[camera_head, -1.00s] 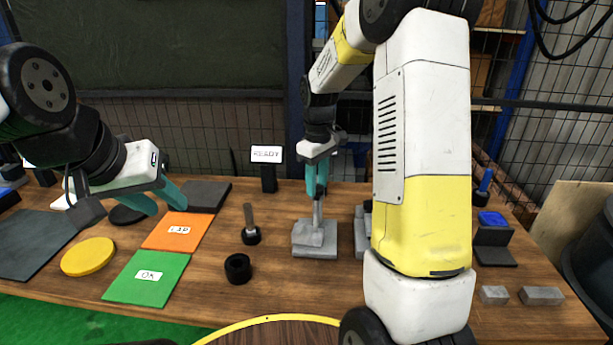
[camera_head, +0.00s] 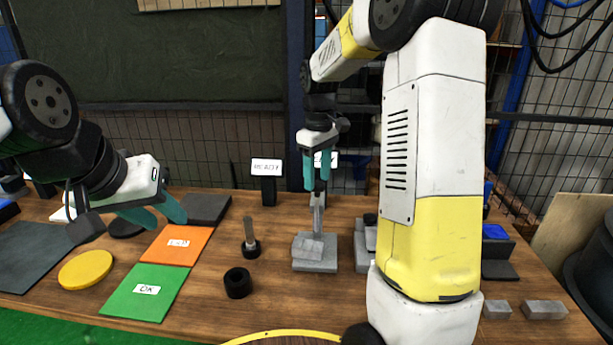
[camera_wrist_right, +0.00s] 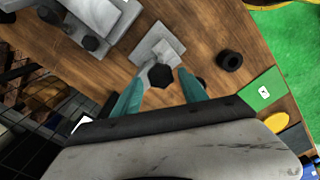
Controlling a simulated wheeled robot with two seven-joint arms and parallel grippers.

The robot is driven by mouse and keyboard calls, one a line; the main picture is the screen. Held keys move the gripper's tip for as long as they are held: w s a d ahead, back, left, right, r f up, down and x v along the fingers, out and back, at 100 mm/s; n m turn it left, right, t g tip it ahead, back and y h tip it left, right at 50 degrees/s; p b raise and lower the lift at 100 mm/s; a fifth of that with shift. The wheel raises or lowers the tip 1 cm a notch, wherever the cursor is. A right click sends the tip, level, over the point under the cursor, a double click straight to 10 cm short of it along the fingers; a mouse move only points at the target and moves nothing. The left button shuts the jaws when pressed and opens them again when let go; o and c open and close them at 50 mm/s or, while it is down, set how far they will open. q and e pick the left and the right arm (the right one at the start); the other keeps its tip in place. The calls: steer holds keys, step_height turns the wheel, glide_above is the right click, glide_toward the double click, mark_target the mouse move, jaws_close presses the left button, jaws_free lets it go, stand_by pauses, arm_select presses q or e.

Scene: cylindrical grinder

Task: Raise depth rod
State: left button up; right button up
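The grey depth fixture (camera_head: 316,262) stands on the wooden table, its upright metal rod (camera_head: 318,212) rising from its block. My right gripper (camera_head: 318,184) points down just above the rod's top, its two teal fingers apart. In the right wrist view, a dark hexagonal top (camera_wrist_right: 160,75) shows between the spread fingertips, and the fixture's base (camera_wrist_right: 146,46) lies beyond it. I see gaps between both fingers and this top. My left gripper (camera_head: 170,222) is open and empty above the left part of the table, near the orange mat.
An orange mat (camera_head: 178,256), a green OK mat (camera_head: 145,303) and a yellow disc (camera_head: 85,270) lie at left. A black ring (camera_head: 238,283) and a black-based post (camera_head: 251,246) stand left of the fixture. A grey block (camera_head: 360,240) stands close to its right, partly behind my arm.

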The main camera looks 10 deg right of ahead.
steer(key=shift+f, duration=0.15)
step_height(320, 180, up, 7)
steer(key=shift+r, duration=0.4)
stand_by(0.4)
